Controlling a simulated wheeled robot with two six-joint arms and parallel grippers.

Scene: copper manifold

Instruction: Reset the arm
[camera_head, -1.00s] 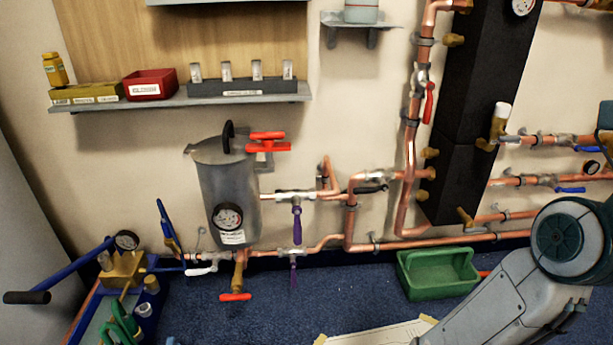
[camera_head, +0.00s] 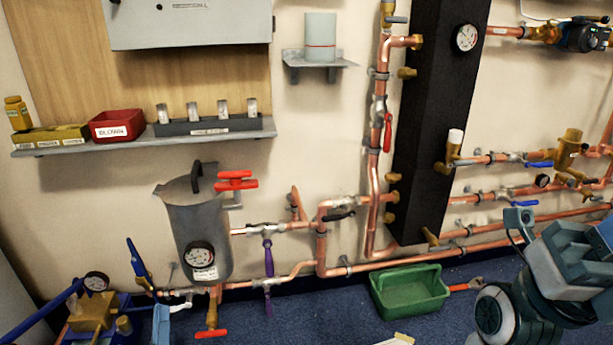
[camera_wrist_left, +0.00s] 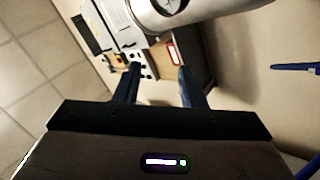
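My left gripper (camera_wrist_left: 159,84) shows in the left wrist view with its two dark blue fingers apart and nothing between them. In the head view only a small light blue piece at the bottom left may belong to it. My right arm (camera_head: 540,285) is folded at the lower right of the head view. Its blue-grey end blocks show, but I cannot make out its fingertips or whether they hold anything.
A grey vessel (camera_head: 201,236) with a gauge stands below a shelf (camera_head: 143,141). Copper pipes (camera_head: 373,203) with levers run along the wall past a black column (camera_head: 424,130). A green carrier (camera_head: 410,293) sits on blue floor, left of my right arm. Blue tools lie at lower left.

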